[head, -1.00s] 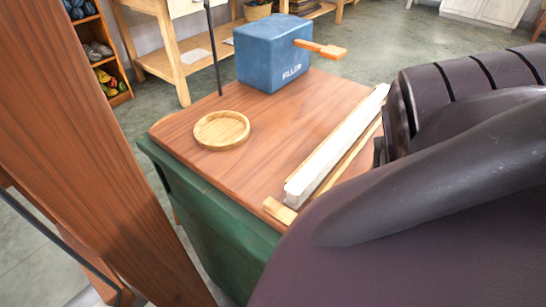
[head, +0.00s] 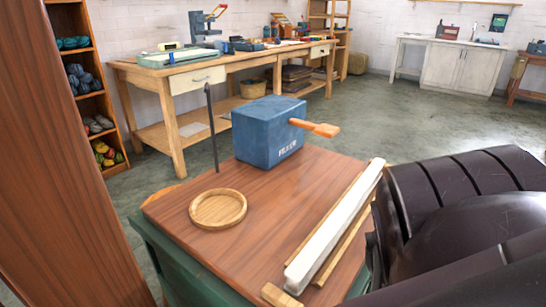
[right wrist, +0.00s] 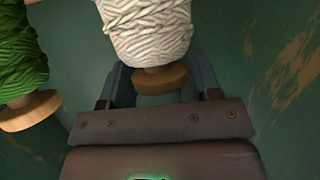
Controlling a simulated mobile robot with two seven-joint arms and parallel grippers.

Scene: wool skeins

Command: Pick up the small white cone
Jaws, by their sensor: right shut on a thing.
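The small white cone (right wrist: 148,30) of wound yarn shows at the top of the right wrist view, its upper part cut off by the frame. Its wooden base sticks out below the yarn. My right gripper (right wrist: 163,78) is shut on it, with a finger at each side; the fingertips are partly hidden behind the yarn. In the head view neither the cone nor a gripper shows. My left gripper is in neither view.
A green yarn cone (right wrist: 18,60) on a wooden base is left of the white one, before a worn green surface (right wrist: 255,60). A brown-topped cabinet (head: 250,235) bears a round wooden tray (head: 218,209), a blue box (head: 268,132) and a long white bar (head: 335,225).

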